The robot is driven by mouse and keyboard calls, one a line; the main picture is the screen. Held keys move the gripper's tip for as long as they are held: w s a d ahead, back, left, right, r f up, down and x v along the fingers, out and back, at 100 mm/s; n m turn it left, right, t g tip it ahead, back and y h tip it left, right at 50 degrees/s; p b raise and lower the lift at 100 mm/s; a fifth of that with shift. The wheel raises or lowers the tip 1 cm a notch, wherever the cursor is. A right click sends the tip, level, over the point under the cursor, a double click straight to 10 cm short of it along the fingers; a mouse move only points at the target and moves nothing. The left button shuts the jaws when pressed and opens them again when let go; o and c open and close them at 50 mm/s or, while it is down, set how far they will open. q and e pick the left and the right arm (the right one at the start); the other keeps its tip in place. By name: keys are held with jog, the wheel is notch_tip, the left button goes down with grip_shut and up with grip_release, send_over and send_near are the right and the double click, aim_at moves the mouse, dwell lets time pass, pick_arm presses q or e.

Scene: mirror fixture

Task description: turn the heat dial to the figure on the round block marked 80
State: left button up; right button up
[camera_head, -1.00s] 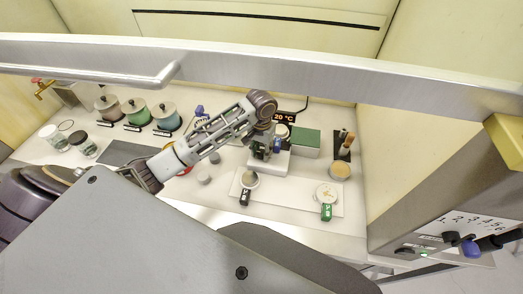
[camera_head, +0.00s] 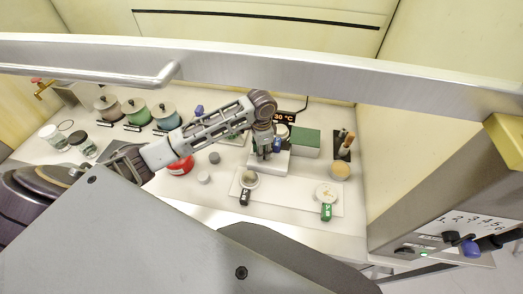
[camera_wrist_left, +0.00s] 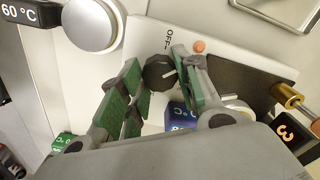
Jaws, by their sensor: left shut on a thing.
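The black heat dial (camera_wrist_left: 158,72) with a pale pointer line sits on a white hotplate body (camera_wrist_left: 230,55) beside the word OFF. My left gripper (camera_wrist_left: 160,82) is around the dial and shut on it, one green-padded finger on each side. In the head view the left gripper (camera_head: 265,150) reaches down to the hotplate. I cannot tell which block is marked 80. My right gripper is not in view.
A green box (camera_head: 306,142) stands right of the hotplate. A white mat (camera_head: 290,199) with dishes lies in front. A red container (camera_head: 181,167) is left. A steel bar (camera_head: 260,72) crosses above.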

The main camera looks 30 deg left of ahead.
pick_arm(q)
jog(key=m, duration=0.6)
jog(key=shift+r+m, duration=0.1)
jog(key=shift+m, duration=0.2)
jog(key=m, duration=0.6)
jog(key=shift+m, duration=0.3)
jog(key=m, duration=1.3)
jog(key=shift+s+m, duration=0.1)
jog(key=shift+m, duration=0.2)
jog(key=o, duration=1)
jog(key=shift+o, duration=0.2)
notch_tip(320, 180, up, 12)
